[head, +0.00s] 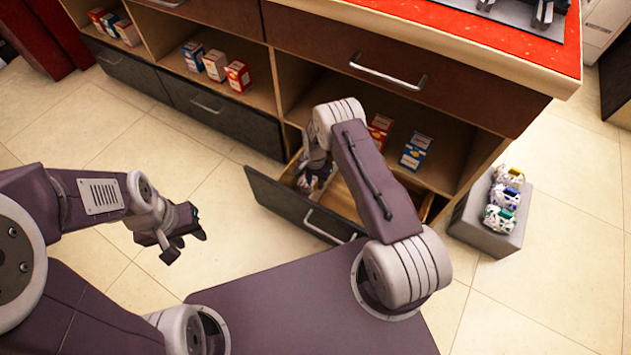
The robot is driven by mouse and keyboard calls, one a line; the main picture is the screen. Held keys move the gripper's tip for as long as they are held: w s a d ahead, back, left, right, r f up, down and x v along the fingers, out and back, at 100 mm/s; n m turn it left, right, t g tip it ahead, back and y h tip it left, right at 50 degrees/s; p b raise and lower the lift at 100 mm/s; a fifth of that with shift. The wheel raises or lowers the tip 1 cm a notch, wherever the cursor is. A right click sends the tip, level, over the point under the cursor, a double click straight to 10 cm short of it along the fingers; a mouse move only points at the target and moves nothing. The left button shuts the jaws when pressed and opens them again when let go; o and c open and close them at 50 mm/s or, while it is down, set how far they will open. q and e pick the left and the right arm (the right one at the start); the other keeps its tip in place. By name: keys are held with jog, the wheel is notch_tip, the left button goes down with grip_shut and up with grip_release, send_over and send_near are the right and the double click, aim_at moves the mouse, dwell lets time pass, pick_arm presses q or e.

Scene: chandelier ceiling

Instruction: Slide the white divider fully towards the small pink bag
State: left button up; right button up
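An open drawer (285,207) with a dark front juts out low in the cabinet, and its pale wooden floor shows in part. My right arm reaches over it, and my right gripper (314,180) is down inside its left part. My own arm hides much of this gripper, so I cannot tell whether it is open or shut. Whitish patches beside it are too small to tell apart, and I cannot make out the white divider or the small pink bag. My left gripper (186,246) is over the tiled floor, left of the drawer, empty, with its fingers apart.
The wooden cabinet (460,157) has shelves with small boxes (415,152) above the drawer. Its red countertop (470,35) is higher up. A grey block (485,236) with several colourful white-based items stands right of the drawer. Tiled floor at left is clear.

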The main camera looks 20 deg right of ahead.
jog(key=shift+r, duration=0.1)
notch_tip(320, 180, up, 9)
jog(key=p, duration=0.5)
